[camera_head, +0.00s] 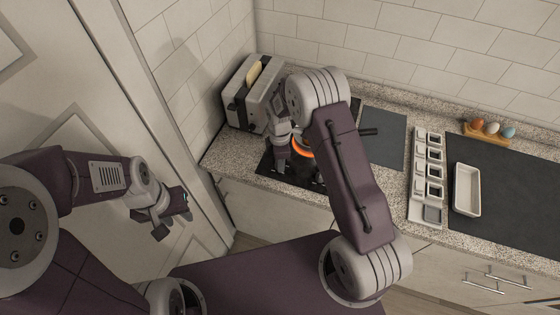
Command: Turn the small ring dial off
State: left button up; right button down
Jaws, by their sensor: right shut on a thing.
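The black cooktop (309,183) is set into the counter, with a ring glowing orange (302,149) on it, partly hidden by my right arm. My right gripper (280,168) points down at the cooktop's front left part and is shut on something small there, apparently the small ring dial. The dial itself is hidden by the gripper, so its setting cannot be seen. My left gripper (163,222) hangs in the air at the left, in front of the door and away from the counter. Its fingers are too small and turned to tell open from shut.
A toaster (241,105) with bread stands behind the cooktop, close to my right gripper. To the right are a dark board (383,140), a grey compartment tray (430,171), a white dish (467,189) and an egg holder (486,134) with eggs.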

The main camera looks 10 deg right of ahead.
jog(key=n, duration=0.4)
jog(key=shift+n, duration=1.7)
jog(key=c, duration=1)
grip_release()
jog(key=shift+c, duration=0.2)
